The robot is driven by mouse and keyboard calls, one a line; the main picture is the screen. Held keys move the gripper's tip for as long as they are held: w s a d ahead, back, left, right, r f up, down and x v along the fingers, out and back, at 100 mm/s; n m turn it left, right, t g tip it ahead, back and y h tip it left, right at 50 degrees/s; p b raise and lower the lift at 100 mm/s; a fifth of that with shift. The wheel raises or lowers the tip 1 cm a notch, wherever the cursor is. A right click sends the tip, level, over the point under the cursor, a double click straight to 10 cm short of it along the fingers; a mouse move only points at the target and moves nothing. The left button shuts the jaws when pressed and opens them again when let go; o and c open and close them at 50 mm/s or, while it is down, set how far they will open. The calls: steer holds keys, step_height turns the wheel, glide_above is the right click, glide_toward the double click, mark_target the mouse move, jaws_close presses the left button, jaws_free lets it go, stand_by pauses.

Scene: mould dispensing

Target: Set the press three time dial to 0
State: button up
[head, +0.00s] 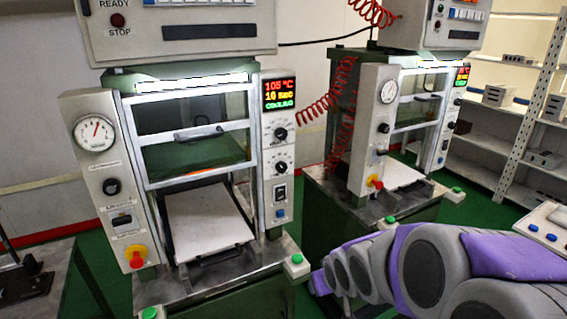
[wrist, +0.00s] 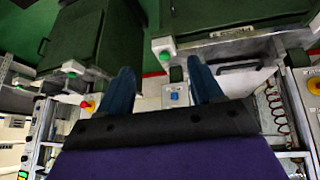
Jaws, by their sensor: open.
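A press (head: 168,150) stands left of centre in the head view. Its display (head: 280,94) reads 105 °C and 10 sec, with a green line below. Two black dials sit under the display, an upper dial (head: 281,134) and a lower dial (head: 281,167). A second press (head: 372,130) stands to the right, with a small display (head: 461,76). I see no number that marks either as press three. My gripper (wrist: 164,85) is open and empty in the wrist view, its two blue fingers apart. It touches no dial. In the head view my arm covers the lower right.
Green buttons (head: 296,259) sit at the press table corners. A red emergency knob (head: 136,256) is on the left press. Red coiled hoses (head: 325,98) hang between the presses. White shelves (head: 510,120) stand at the right. Green floor shows between the machines.

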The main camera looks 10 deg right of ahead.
steer(key=w+r+n+t+y+p, duration=0.1)
steer(key=w+r+t+y+p, duration=0.2)
steer(key=w, duration=0.9)
steer(key=t+y+p, duration=0.3)
steer(key=t, duration=0.5)
glide_toward(283, 169)
steer(key=shift+n, duration=0.3)
steer(key=x, duration=0.8)
steer(key=shift+w, duration=0.25)
steer(key=shift+w+a+r, duration=0.1)
steer(key=shift+w+a, duration=0.05)
steer(key=shift+w, duration=0.25)
steer(key=c, duration=1.1)
